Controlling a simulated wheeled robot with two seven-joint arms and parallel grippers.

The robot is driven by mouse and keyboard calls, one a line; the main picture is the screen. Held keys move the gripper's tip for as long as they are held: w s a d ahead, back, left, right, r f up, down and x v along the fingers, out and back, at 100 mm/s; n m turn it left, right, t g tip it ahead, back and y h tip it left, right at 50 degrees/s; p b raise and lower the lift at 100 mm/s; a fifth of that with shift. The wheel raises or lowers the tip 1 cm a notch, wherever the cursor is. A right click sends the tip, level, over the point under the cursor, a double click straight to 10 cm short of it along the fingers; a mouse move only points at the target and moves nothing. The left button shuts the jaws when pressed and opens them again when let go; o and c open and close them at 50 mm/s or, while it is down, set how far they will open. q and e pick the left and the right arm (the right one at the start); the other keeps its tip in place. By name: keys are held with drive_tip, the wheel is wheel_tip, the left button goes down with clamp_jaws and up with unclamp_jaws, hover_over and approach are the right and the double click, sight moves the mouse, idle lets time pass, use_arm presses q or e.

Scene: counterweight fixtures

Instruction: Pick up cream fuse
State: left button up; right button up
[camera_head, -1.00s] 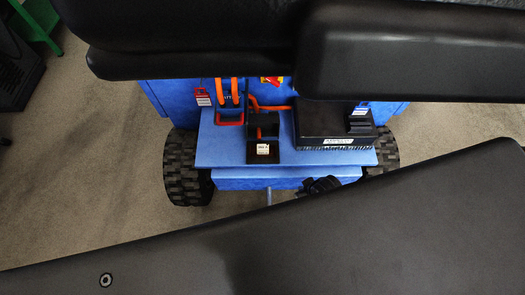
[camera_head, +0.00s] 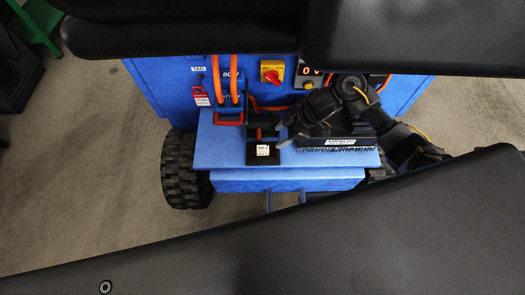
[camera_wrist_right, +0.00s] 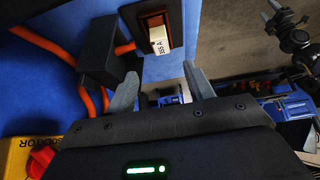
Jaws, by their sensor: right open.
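The cream fuse (camera_head: 262,150) sits in a black holder (camera_head: 262,160) on the blue shelf, its printed label showing. In the right wrist view the fuse (camera_wrist_right: 158,41) is in the dark holder, beyond the fingertips. My right gripper (camera_head: 283,136) is over the shelf, just right of the fuse and apart from it. In the right wrist view the right gripper's grey fingers (camera_wrist_right: 161,82) are spread with nothing between them. A dark jointed part with grey tips at that view's upper right seems to be my left gripper (camera_wrist_right: 280,22); its opening is unclear.
Orange cables (camera_head: 235,80) and a red-and-yellow switch (camera_head: 271,73) are behind. A black block (camera_wrist_right: 99,58) with cables stands left of the fingers in the wrist view.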

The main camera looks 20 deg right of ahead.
sight(264, 148)
drive_tip(key=b+x, duration=0.1)
drive_tip(key=x, duration=0.4)
drive_tip(key=shift+b+x, duration=0.6)
drive_tip(key=shift+x, duration=2.3)
drive_tip(key=shift+s+d+f, duration=0.1)
drive_tip(key=shift+s+d, duration=0.1)
drive_tip(key=shift+c, duration=0.2)
drive_tip(key=c, duration=0.9)
